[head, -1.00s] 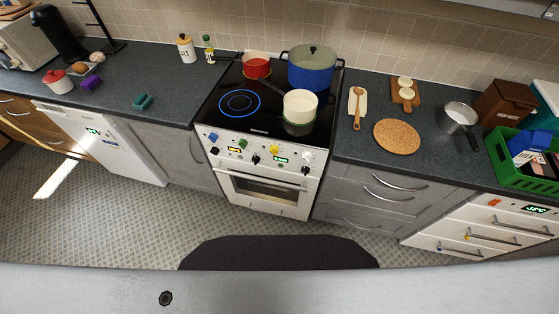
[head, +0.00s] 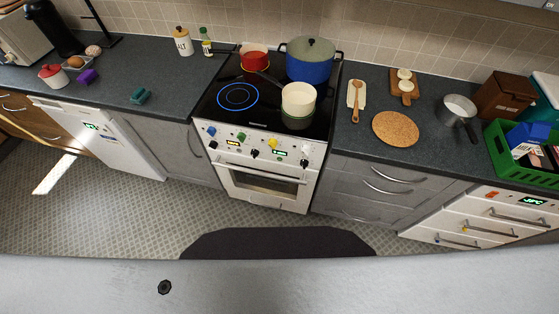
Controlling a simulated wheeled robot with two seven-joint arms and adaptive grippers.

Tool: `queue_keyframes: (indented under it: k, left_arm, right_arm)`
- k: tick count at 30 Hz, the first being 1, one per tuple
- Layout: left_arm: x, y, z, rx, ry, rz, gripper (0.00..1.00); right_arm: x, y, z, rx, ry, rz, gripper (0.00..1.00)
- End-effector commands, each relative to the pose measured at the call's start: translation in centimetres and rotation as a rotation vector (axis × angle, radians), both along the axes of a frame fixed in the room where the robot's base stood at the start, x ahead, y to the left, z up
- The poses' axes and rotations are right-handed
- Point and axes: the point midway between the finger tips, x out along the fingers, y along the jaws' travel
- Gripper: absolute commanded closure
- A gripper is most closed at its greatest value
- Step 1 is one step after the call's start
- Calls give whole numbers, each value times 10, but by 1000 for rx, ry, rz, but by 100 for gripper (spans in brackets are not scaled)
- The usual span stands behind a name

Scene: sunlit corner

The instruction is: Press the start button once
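No button in the head view can be read as the start button; labels are too small to make out. Three appliances carry green displays. The white dishwasher (head: 122,148) stands at the left with a small panel near its top edge. The white stove (head: 262,184) is in the middle, with several coloured knobs and two displays on its front panel (head: 262,143). A white drawer appliance (head: 480,222) at the right has a display (head: 533,201) and small orange, yellow and blue parts on its front. Neither of my grippers is in view.
The cooktop holds a red pot (head: 254,59), a blue pot (head: 309,64) and a cream pan (head: 298,98). A cork mat (head: 396,128), a steel saucepan (head: 456,110) and a green crate (head: 512,165) are on the right counter. The tiled floor (head: 150,210) ahead is clear.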

Motion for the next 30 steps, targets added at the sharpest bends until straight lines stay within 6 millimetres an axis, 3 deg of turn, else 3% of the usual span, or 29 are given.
queue_keyframes:
  k: [30]
  left_arm:
    - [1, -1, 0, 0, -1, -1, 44]
  right_arm:
    - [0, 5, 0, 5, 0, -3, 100]
